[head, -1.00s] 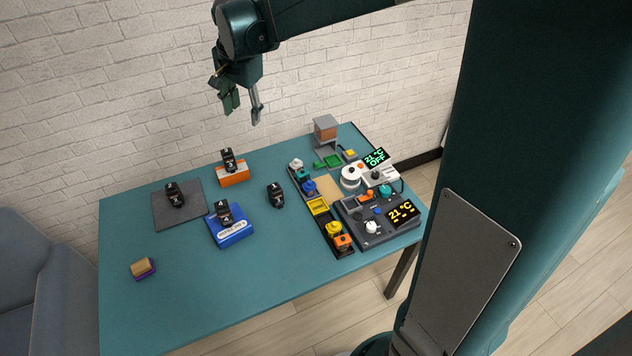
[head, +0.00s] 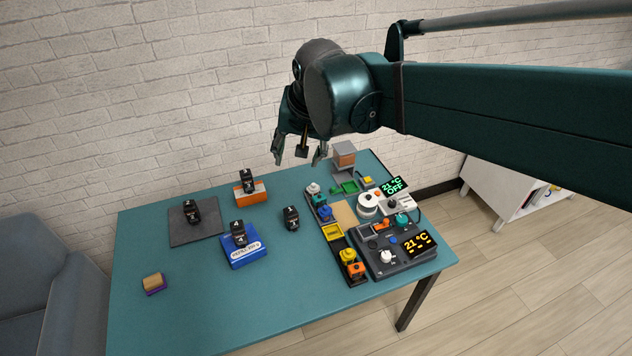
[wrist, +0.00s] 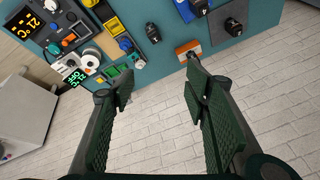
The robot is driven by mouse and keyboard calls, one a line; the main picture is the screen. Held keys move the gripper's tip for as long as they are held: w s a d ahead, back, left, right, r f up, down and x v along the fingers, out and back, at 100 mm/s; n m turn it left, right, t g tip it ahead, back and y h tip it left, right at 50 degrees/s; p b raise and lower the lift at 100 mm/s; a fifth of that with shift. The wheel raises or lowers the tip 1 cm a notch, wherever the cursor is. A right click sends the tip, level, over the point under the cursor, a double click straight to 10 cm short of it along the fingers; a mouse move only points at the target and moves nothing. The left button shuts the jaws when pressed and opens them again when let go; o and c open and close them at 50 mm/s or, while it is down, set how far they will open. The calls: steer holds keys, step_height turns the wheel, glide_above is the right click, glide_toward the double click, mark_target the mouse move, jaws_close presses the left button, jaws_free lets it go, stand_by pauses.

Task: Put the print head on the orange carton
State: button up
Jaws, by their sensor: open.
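Several similar black print heads with white numbers show in the head view. One print head (head: 247,181) stands on the orange carton (head: 258,196). Another (head: 291,218) stands on the bare table to the right of it, a third (head: 238,233) on the blue carton (head: 246,255), and one more (head: 191,211) on the dark grey mat (head: 207,234). My gripper (head: 299,152) is open and empty, above the table's back edge. In the wrist view, the table's print head (wrist: 153,33) and the orange carton (wrist: 186,47) lie beyond my fingertips (wrist: 158,78).
Right of the print heads are a tray with colored parts (head: 333,233), a dark station with a yellow display (head: 385,258), a white spool (head: 368,206) and a grey-orange block (head: 344,157). A small wood-and-purple block (head: 154,283) lies front left. The table's front middle is clear.

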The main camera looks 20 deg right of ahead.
steer(key=s+d+f+n+t, duration=0.1)
steer(key=s+f+n, duration=0.1)
steer(key=s, duration=0.6)
steer(key=s+d+f+n+t, duration=0.1)
steer(key=s+f+n, duration=0.1)
steer(key=s, duration=0.5)
steer(key=shift+s+d+f+n, duration=0.3)
steer(key=shift+s+f+n, duration=0.1)
steer(key=shift+n, duration=0.4)
